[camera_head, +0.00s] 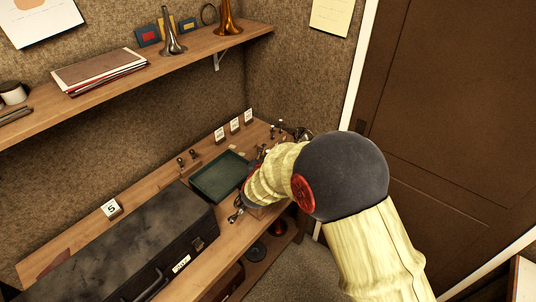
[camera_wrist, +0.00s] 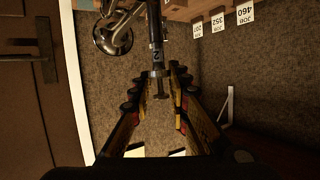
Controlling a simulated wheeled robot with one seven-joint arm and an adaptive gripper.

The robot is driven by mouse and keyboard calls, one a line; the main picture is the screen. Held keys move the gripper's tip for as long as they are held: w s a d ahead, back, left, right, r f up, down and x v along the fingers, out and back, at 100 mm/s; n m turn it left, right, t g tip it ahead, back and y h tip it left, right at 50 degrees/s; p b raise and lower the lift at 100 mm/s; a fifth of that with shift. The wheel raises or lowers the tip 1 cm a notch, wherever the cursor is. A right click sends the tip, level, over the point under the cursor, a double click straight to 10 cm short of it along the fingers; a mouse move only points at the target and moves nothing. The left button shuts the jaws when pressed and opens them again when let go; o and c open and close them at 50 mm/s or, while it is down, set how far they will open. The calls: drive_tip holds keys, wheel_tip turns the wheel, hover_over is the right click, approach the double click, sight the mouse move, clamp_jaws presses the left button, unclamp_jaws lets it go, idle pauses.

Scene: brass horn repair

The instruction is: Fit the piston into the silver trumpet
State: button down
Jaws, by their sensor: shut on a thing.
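In the wrist view my gripper (camera_wrist: 159,76) is shut on the stem of the piston (camera_wrist: 156,36), a slim dark and metallic cylinder marked "2". The piston runs from the fingers to the picture's top edge, where its far end cannot be made out. The silver trumpet (camera_wrist: 112,40) shows its round bell and some tubing just left of the piston. I cannot tell whether the piston touches the trumpet or is in a valve casing. In the head view the bell (camera_head: 303,134) shows past my arm, which hides most of the gripper and trumpet.
A green tray (camera_head: 219,177) lies on the bench left of my arm. A large black case (camera_head: 128,243) fills the near left. Job cards (camera_head: 234,125) stand along the back. A shelf (camera_head: 165,55) runs above. A brown door (camera_head: 455,110) is at right.

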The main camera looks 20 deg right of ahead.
drive_tip(key=shift+f+b, duration=3.1)
drive_tip(key=shift+f, duration=1.25)
drive_tip(key=c, duration=1.6)
unclamp_jaws()
drive_tip(key=shift+f, duration=0.1)
drive_tip(key=shift+s, duration=0.1)
drive_tip(key=shift+s, duration=0.1)
drive_tip(key=v, duration=1.1)
drive_tip(key=shift+s+a+r, duration=0.25)
